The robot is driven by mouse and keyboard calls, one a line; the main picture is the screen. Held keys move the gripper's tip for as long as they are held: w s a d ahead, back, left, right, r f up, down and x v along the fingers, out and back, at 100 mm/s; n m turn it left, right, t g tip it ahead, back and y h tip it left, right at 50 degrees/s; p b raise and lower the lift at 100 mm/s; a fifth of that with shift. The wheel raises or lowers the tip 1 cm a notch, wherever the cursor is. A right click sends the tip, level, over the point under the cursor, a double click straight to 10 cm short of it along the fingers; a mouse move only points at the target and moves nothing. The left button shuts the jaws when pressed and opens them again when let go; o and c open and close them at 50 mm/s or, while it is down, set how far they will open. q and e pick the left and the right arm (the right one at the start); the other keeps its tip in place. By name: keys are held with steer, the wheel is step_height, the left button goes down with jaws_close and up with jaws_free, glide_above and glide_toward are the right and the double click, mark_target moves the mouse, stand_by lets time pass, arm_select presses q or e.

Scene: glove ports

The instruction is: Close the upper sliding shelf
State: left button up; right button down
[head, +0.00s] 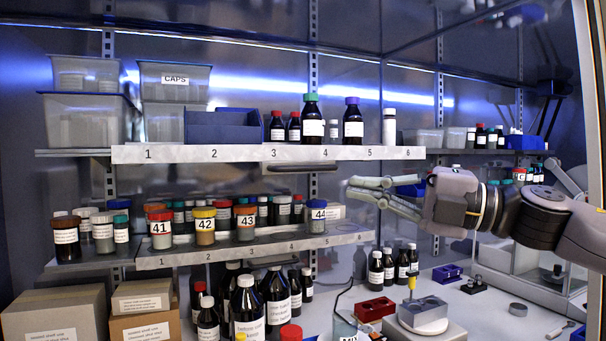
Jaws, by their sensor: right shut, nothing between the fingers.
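The upper sliding shelf (240,153) runs across the middle of the head view. Its white front edge is numbered 1 to 6, and a dark handle (300,168) hangs below it, near numbers 3 and 4. My right gripper (356,188) comes in from the right, just below the shelf's front edge and to the right of the handle. Its fingers are shut with nothing between them, and the tips point left. They look apart from the handle. I cannot tell how far the shelf sticks out. My left gripper is not in view.
Clear bins (84,119), a blue bin (224,126) and dark bottles (312,121) stand on the upper shelf. The lower shelf (255,248) holds several jars, near my gripper's left. Bottles (277,298), cardboard boxes (54,316) and small equipment (423,314) crowd the worktop.

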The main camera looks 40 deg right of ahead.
steer(key=w+a+r+p, duration=0.1)
steer(key=w+a+p, duration=0.2)
steer(key=w+p, duration=0.4)
steer(key=shift+w+r, duration=0.35)
steer(key=shift+w, duration=1.3)
